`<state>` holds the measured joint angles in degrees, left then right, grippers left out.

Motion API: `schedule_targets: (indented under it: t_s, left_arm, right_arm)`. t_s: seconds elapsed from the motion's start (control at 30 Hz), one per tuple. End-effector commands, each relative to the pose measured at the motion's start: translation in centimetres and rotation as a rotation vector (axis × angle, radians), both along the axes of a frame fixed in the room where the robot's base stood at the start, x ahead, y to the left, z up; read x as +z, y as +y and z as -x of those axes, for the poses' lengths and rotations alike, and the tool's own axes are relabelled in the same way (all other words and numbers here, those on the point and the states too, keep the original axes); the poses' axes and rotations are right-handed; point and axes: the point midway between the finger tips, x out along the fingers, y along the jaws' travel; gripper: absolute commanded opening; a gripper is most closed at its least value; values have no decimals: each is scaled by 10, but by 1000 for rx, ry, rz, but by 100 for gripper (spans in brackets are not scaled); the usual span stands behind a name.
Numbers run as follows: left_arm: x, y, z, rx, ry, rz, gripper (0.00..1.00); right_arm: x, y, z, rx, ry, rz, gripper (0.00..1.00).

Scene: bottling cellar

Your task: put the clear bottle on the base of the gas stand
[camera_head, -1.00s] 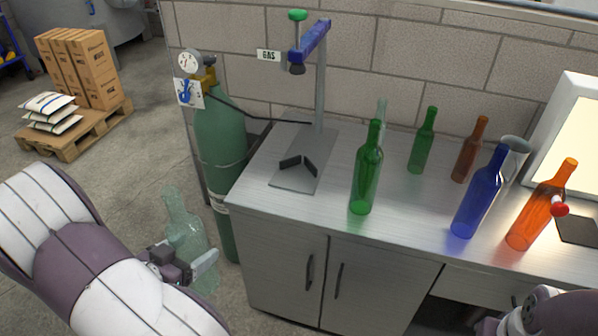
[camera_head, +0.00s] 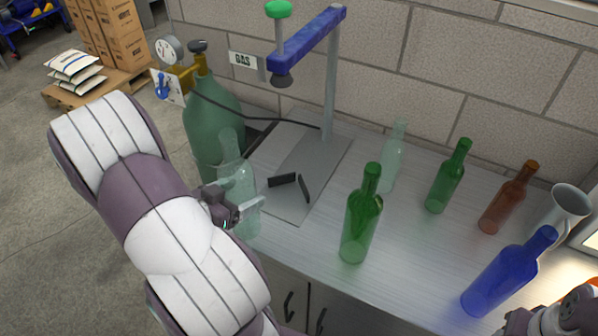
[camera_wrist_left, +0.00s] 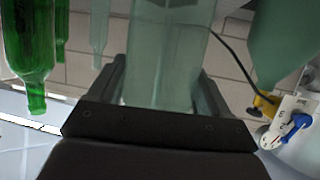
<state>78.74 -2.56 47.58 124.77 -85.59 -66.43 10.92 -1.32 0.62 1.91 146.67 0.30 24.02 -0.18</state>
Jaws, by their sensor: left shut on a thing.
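My left gripper (camera_head: 240,208) is shut on a clear, pale-green bottle (camera_head: 236,178), held upright at the left edge of the counter, left of the gas stand's base. In the left wrist view the bottle (camera_wrist_left: 165,55) stands between both fingers. The gas stand has a grey base plate (camera_head: 287,206) with two black stops in a V, a post (camera_head: 329,100), and a blue arm (camera_head: 305,45) with a green knob above a dark nozzle. The bottle is beside the plate, not over its middle. My right gripper (camera_head: 560,315) is partly cut off at the bottom right; its jaws are unclear.
A green bottle (camera_head: 361,220) stands right of the base. Behind are another clear bottle (camera_head: 391,160), a green bottle (camera_head: 448,178) and a brown bottle (camera_head: 508,200). A blue bottle (camera_head: 505,275) stands front right. A gas cylinder (camera_head: 212,120) stands behind the held bottle.

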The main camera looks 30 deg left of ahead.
Motion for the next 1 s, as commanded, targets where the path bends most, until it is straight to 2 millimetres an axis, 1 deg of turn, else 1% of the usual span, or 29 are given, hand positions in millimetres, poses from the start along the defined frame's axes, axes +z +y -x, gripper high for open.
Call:
schedule_targets:
  t_s: [0.03, 0.07, 0.1, 0.3, 0.43, 0.5, 0.57, 0.63, 0.8, 1.0]
  left_arm:
    - [0, -4, -16, -12, -2, -2, 21]
    - [0, -4, -27, -14, -1, -2, 21]
    - [0, -5, -42, -15, -2, -2, 21]
    - [0, -8, -112, -9, -3, 0, 21]
    - [0, -8, -145, -4, -2, 0, 21]
    - [0, -8, -155, -4, -3, -1, 21]
    - [-1, -8, -160, -2, -2, 1, 21]
    - [-6, -9, -161, -1, -1, 2, 21]
    - [-34, -8, -161, -1, 0, 3, 21]
    - [-35, -8, -161, 0, -3, 0, 21]
  right_arm:
    - [0, 0, 0, 0, 0, 0, 43]
    - [0, 0, 0, 0, 0, 0, 43]
    - [-1, 0, 0, 0, 0, 0, 43]
    - [0, 0, 0, 0, 0, 0, 43]
    - [2, 0, 0, 0, 0, 0, 43]
    - [2, 0, 0, 0, 0, 0, 43]
    - [2, 0, 0, 0, 0, 0, 43]
    - [1, 0, 0, 0, 0, 0, 43]
    - [-2, 0, 0, 0, 0, 0, 43]
    - [-1, 0, 0, 0, 0, 0, 43]
